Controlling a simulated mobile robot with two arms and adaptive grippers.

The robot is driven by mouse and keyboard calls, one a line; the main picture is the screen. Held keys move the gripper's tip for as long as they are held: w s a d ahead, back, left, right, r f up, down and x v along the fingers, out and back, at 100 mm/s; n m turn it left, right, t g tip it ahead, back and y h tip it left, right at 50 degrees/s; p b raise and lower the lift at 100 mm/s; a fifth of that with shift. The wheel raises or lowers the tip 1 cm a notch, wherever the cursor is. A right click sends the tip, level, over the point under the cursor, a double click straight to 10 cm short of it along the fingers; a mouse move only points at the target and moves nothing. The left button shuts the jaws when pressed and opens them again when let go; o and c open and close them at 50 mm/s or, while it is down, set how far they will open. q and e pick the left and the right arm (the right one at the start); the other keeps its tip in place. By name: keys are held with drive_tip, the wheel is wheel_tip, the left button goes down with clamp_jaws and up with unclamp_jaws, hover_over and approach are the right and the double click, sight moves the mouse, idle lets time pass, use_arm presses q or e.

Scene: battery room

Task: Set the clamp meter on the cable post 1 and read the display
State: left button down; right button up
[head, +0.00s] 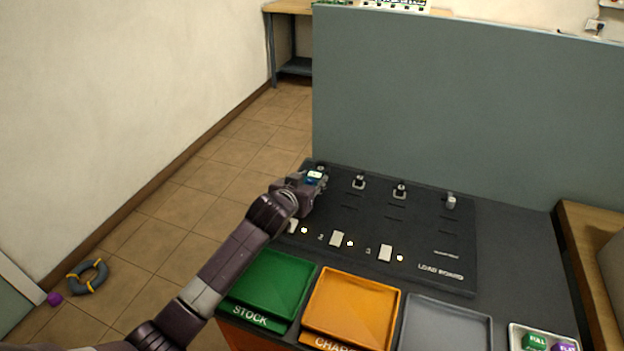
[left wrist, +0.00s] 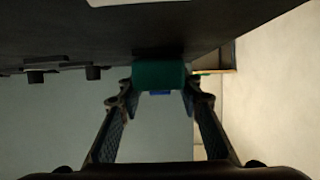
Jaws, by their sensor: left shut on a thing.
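The clamp meter (head: 314,175), small with a blue and white face, is at the far left of the load board (head: 420,225). My left gripper (head: 318,183) is shut on it. In the left wrist view, a teal block (left wrist: 160,76), seemingly the meter's body, sits between the fingertips. The leftmost cable post (head: 322,167) shows just behind the meter, partly hidden; I cannot tell whether the meter is around it or only beside it. The display is too small to read. Two more posts (head: 359,181) (head: 400,190) stand to the right. My right gripper is not in view.
A green STOCK tray (head: 270,283), an orange tray (head: 352,308) and a grey tray (head: 446,327) lie in front of the board. A grey knob (head: 451,200) stands at its right. A grey partition (head: 460,100) rises behind.

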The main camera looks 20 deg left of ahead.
use_arm(q)
drive_tip(key=shift+f, duration=0.15)
drive_tip(key=c, duration=1.8)
unclamp_jaws()
drive_tip(key=shift+o, duration=0.7)
drive_tip(key=shift+p+v, duration=0.9)
drive_tip(key=shift+p, duration=0.05)
drive_tip(key=p+v, duration=0.3)
drive_tip(key=v, duration=0.1)
drive_tip(key=shift+p+v, duration=2.2)
drive_tip(key=shift+v, duration=0.4)
